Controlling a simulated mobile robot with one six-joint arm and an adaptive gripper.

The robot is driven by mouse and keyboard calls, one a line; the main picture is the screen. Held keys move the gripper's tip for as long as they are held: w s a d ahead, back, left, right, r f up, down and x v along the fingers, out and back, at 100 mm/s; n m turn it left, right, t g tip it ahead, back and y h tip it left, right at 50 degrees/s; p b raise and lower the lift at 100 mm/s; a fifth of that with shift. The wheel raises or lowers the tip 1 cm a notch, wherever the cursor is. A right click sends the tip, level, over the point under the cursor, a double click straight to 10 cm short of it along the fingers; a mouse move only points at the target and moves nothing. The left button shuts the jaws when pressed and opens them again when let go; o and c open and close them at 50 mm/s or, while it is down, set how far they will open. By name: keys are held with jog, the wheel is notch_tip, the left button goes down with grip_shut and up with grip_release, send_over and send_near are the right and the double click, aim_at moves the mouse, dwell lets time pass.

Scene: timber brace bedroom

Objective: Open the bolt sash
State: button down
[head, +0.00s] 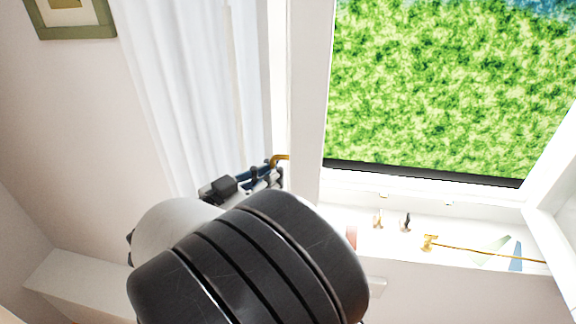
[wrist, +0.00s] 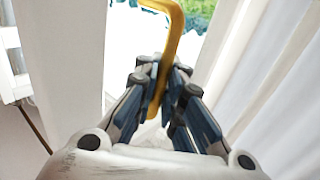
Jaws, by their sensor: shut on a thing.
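The window sash (head: 305,110) has a white frame and stands to the right of the curtain in the head view. Its brass-coloured handle (head: 282,157) is at the frame's left side. In the wrist view the bent handle (wrist: 172,40) rises from between my fingers. My gripper (head: 268,177) is shut on this handle; its blue-padded fingers (wrist: 163,88) press on both sides of it. My dark arm hides the lower part of the frame in the head view. I cannot tell how far the sash stands from its surround.
A white curtain (head: 190,90) hangs close on the left of my gripper. The sill (head: 385,246) on the right carries small hooks (head: 405,222), a brass fitting with a long rod (head: 430,243) and a blue piece (head: 516,257). A framed picture (head: 75,30) hangs upper left.

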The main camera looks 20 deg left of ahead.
jog(key=shift+f, duration=0.1)
jog(key=c, duration=1.9)
grip_release()
jog(key=shift+s, duration=0.3)
jog(key=shift+o, duration=1)
jog(key=shift+w, duration=0.2)
jog(key=shift+s, duration=0.15)
jog(key=v, duration=1.1)
jog(key=shift+s, duration=0.4)
jog(key=shift+a, duration=0.1)
